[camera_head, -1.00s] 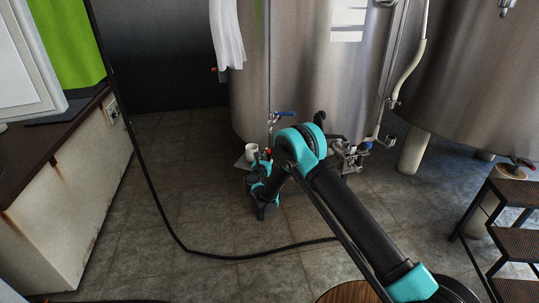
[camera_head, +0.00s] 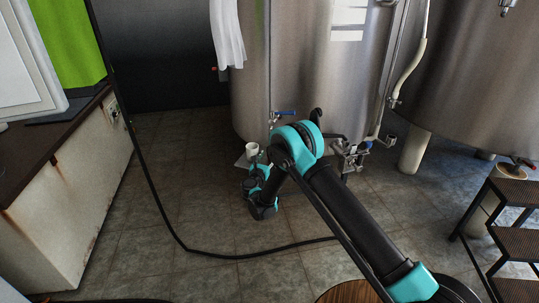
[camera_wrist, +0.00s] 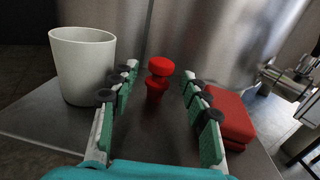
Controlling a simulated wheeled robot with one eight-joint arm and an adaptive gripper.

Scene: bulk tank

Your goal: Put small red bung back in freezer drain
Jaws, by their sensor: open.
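The small red bung (camera_wrist: 158,82) stands upright on a grey metal surface (camera_wrist: 40,115) in the wrist view. My gripper (camera_wrist: 161,76) is open, with one finger to each side of the bung in the picture. The fingers show no contact with it; I cannot tell whether it is between the tips or just beyond them. In the head view the arm hides the bung, and the gripper cannot be made out clearly at the end of my arm. I cannot identify the freezer drain in either view.
A white cup (camera_wrist: 83,66) stands left of the gripper, close to the left finger. A red block-like item (camera_wrist: 228,115) lies by the right finger. A steel tank (camera_head: 300,70) rises behind. A black hose (camera_head: 165,220) crosses the floor.

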